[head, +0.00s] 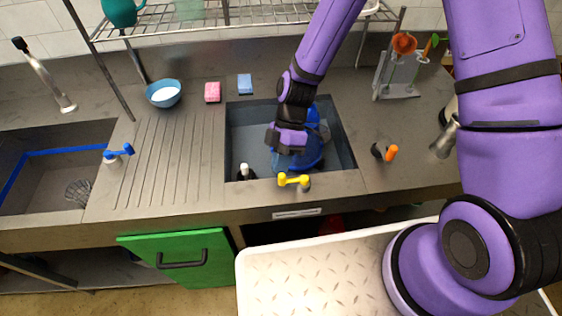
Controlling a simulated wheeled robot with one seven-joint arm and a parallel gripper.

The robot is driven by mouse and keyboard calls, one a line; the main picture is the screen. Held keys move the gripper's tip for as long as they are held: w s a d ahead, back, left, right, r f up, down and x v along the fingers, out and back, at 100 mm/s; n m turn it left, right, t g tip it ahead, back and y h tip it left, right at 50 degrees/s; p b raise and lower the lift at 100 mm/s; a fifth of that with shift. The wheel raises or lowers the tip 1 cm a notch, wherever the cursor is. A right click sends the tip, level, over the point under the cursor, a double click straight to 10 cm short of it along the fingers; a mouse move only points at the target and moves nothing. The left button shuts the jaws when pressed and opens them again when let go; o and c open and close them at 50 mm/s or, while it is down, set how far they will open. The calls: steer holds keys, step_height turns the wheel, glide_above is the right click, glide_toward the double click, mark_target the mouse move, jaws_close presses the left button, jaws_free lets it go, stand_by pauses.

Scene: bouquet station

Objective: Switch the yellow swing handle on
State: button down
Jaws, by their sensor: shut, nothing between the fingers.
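The yellow swing handle (293,180) is on the counter's front strip, just before the middle sink. Its bar lies nearly level across the picture, with a small dark base under its right end. My gripper (286,149) is above the sink, a little behind and above the handle in the picture, and apart from it. It is shut and empty; its fingertips are small and hard to make out.
The middle sink (346,158) holds a blue object (314,152), partly behind my gripper. A white-topped lever (244,171) stands left of the yellow handle. An orange handle (391,153) is to the right and a blue handle (121,152) far left.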

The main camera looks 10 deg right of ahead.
steer(key=shift+s+n, duration=0.2)
steer(key=shift+n, duration=0.2)
steer(key=s+n+h, duration=0.1)
steer(key=n, duration=0.1)
steer(key=s+a+n+g+h, duration=0.1)
steer(key=n+h, duration=0.1)
steer(key=s+n+h, duration=0.2)
steer(key=n, duration=0.1)
steer(key=shift+d+n, duration=0.1)
steer(key=shift+n, duration=0.2)
steer(key=s+n+h, duration=0.1)
steer(key=s+n+t+h, duration=0.1)
steer(key=n, duration=0.1)
steer(key=shift+d+n, duration=0.3)
steer(key=shift+d, duration=0.05)
steer(key=shift+s+d+n+t+h, duration=0.4)
steer(key=shift+n+h, duration=0.15)
steer(key=shift+n, duration=0.4)
steer(key=shift+s+d+n+t+h, duration=0.25)
steer(key=shift+s+n+t+h, duration=0.25)
steer(key=shift+n, duration=0.45)
steer(key=shift+w, duration=0.15)
